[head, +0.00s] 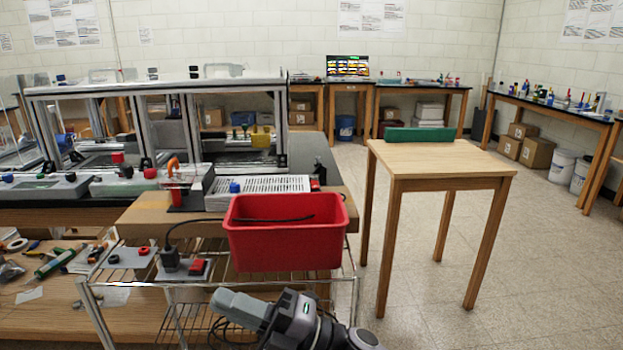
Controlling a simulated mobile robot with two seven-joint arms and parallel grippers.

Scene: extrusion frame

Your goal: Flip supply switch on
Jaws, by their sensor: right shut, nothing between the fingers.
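A small red switch (197,267) in a dark housing, which looks like the supply switch, sits on a grey plate (178,274) on the wire cart. A black plug (170,259) with a cable stands beside it to the left. The switch's on or off position is too small to tell. My right gripper (218,299) is at the bottom, below and slightly right of the switch in the picture and apart from it. It is shut and empty. My left gripper is out of view.
A red bin (286,246) stands on the cart just right of the switch, with a black cable running into it. A grey plate with a red ring (144,250) lies to the left. A wooden table (430,160) stands at right, with open floor around it.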

